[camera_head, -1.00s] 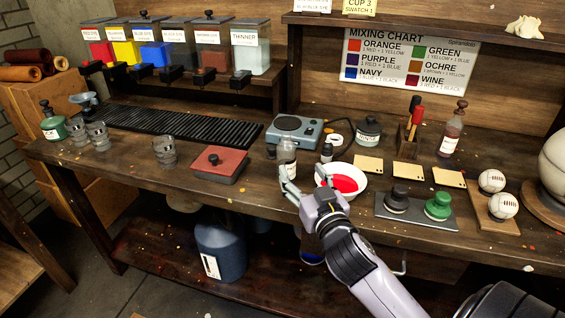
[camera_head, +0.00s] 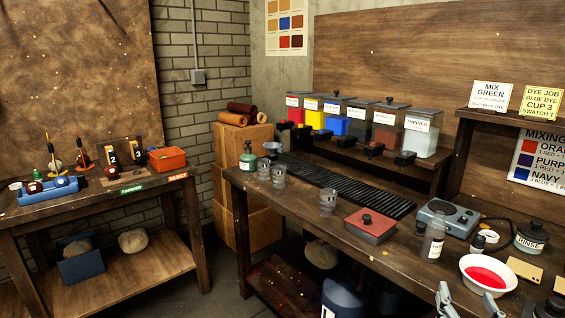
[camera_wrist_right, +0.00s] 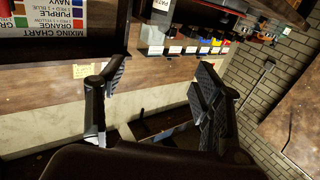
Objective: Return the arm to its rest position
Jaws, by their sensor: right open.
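My right gripper (camera_head: 466,292) shows at the bottom right edge of the head view, with only its two fingers in frame. The fingers are spread, and nothing is between them. It is just in front of the white bowl of red dye (camera_head: 487,274) in the picture; I cannot tell its height above the bench. In the right wrist view, the open fingers (camera_wrist_right: 158,80) stand wide apart and empty. The rest of my right arm is out of the head view. My left gripper is in neither view.
Dye dispensers (camera_head: 362,123) stand behind. A second table (camera_head: 95,205) is at the left, with open floor between.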

